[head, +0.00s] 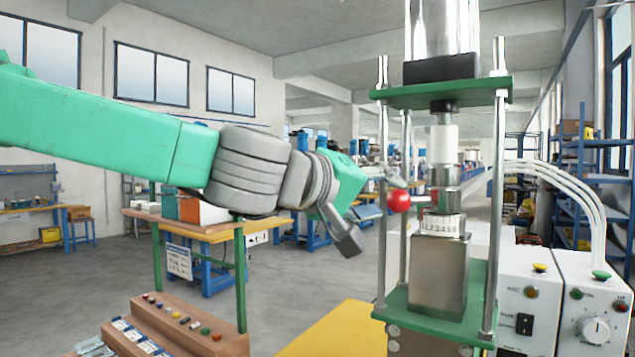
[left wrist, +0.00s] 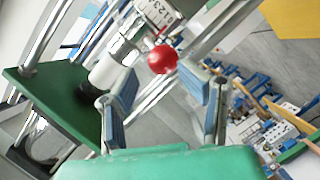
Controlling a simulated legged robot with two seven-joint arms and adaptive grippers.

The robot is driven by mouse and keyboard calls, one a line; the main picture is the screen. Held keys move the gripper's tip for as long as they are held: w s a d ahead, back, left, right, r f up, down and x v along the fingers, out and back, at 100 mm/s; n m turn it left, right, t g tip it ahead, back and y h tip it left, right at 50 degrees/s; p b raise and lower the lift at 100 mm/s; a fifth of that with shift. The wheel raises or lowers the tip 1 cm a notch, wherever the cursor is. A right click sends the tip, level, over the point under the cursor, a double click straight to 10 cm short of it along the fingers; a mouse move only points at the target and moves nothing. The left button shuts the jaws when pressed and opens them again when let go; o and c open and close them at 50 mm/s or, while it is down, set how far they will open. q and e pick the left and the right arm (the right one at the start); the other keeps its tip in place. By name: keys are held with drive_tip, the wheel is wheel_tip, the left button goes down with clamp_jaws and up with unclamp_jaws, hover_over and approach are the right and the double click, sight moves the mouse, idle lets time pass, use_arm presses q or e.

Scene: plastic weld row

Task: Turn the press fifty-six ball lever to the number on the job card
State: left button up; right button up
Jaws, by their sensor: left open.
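The press stands at right in the head view, with a green upper plate (head: 445,92), a green lower plate (head: 395,302) and bright posts. Its lever ends in a red ball (head: 398,200), left of the column. Below is a white number band (head: 440,225); its digits are small and I cannot tell the lever's setting. My left gripper (head: 372,208) is open beside the ball. In the left wrist view, the red ball (left wrist: 162,59) shows between the open fingertips (left wrist: 171,78), with gaps on both sides. Whether it lies within their reach is unclear. My right gripper is out of view.
A white printed sheet (head: 178,260) hangs at a bench at left, its print unreadable. A brown stepped block (head: 165,325) with coloured buttons stands at lower left. White control boxes (head: 590,300) stand right of the press. A yellow surface (head: 330,330) lies below the gripper.

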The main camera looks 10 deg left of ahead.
use_arm(q)
drive_tip(key=w+a+p+v, duration=0.1)
drive_tip(key=p+v, duration=0.2)
drive_tip(key=v, duration=0.7)
drive_tip(key=shift+s+a, duration=0.2)
drive_tip(key=shift+a, duration=0.2)
drive_tip(key=shift+r, duration=0.1)
drive_tip(key=shift+w+p, duration=0.1)
drive_tip(key=shift+p, duration=0.2)
idle(0.4)
drive_tip(key=v, duration=1.2)
drive_tip(key=shift+w, duration=0.1)
